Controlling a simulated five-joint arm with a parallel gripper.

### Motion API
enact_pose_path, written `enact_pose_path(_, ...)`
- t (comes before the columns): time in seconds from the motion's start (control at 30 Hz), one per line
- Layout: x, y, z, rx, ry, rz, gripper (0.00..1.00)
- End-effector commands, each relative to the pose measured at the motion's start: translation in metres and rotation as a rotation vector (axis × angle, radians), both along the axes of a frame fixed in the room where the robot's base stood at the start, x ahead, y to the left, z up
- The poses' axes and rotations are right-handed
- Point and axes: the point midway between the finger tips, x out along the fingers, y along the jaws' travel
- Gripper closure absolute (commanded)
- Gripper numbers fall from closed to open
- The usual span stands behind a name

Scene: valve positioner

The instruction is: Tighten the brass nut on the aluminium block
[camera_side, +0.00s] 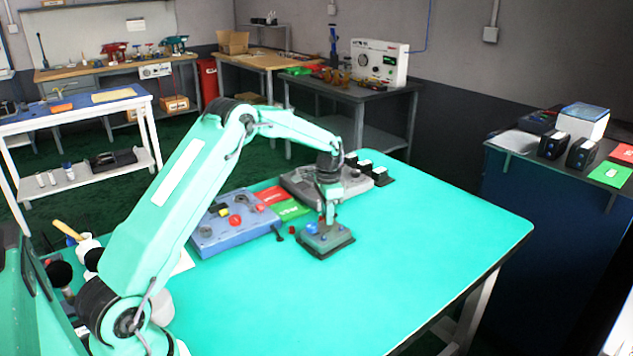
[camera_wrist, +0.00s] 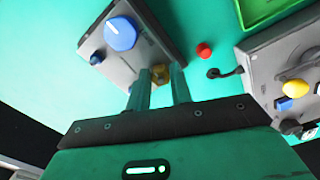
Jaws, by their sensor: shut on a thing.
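The aluminium block (camera_side: 322,243) stands on the green table on a dark base, and a blue knob (camera_side: 311,229) sits on its top. In the wrist view the block (camera_wrist: 101,50) is at upper left, with the large blue knob (camera_wrist: 121,33) on its face. The brass nut (camera_wrist: 161,73) shows at the block's edge, between the fingertips of my gripper (camera_wrist: 162,75). My gripper is shut on the nut. In the side view my gripper (camera_side: 330,220) points down onto the block and hides the nut.
A blue box (camera_side: 232,240) with red and yellow knobs stands left of the block. Red and green trays (camera_side: 290,210) and a grey unit (camera_side: 302,183) lie behind it. A small red piece (camera_wrist: 204,50) and a dark knob-ended piece (camera_wrist: 214,73) lie nearby. The table's right side is clear.

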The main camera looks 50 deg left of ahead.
Motion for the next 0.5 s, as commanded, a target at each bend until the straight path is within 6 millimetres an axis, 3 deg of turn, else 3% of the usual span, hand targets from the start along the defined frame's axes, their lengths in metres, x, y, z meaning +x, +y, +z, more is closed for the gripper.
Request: enact_pose_path(0.5, 0.0024, 0.0016, 0.0019, 0.002, -0.004, -0.462, 1.00)
